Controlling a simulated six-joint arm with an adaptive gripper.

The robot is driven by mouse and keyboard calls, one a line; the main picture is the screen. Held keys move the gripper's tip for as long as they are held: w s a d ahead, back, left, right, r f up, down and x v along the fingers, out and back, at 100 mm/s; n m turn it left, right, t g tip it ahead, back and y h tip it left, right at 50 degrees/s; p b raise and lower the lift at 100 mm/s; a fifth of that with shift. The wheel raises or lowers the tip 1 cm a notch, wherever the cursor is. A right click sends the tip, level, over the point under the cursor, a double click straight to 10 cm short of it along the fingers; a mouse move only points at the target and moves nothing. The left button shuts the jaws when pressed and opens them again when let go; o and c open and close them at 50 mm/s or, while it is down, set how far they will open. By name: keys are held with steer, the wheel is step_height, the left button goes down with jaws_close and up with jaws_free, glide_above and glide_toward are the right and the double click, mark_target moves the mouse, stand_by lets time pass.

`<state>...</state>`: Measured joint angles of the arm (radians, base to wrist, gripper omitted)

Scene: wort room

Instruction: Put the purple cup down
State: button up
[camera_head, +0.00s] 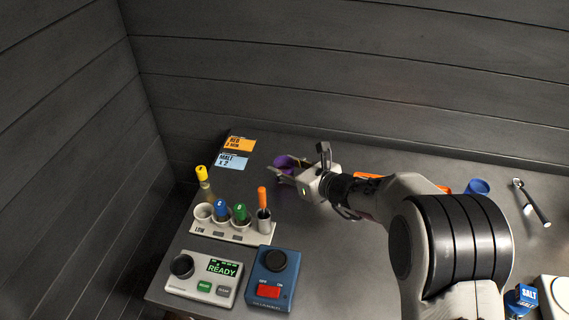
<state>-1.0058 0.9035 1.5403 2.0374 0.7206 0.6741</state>
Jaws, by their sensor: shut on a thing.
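The purple cup (286,162) is at the far left part of the table, at the end of my arm. My gripper (279,168) is shut on it, with fingers on its near and far sides. The fingers and gripper body hide part of the cup. I cannot tell whether its base touches the table.
A white rack (233,232) with several coloured-top items stands nearer on the left. A device reading READY (205,279) and a blue box with a red switch (273,281) are at the front. Two cards (239,144) lie at the back left. A blue cup (477,187) stands right.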

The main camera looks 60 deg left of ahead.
steer(key=shift+d+f, duration=0.1)
steer(key=shift+f, duration=0.7)
stand_by(0.6)
steer(key=shift+d+f, duration=0.1)
steer(key=shift+f, duration=0.15)
steer(key=shift+w+f, duration=0.1)
steer(key=shift+f, duration=0.2)
stand_by(0.6)
steer(key=o, duration=1.2)
steer(key=shift+d, duration=0.1)
steer(key=shift+a+r+v, duration=0.15)
steer(key=shift+r+v, duration=0.15)
steer(key=shift+v, duration=1.7)
steer(key=shift+a+r+v, duration=0.1)
steer(key=shift+r+v, duration=0.25)
steer(key=shift+v, duration=1.65)
steer(key=shift+a+r+v, duration=0.15)
steer(key=shift+r+v, duration=0.15)
steer(key=shift+v, duration=1.7)
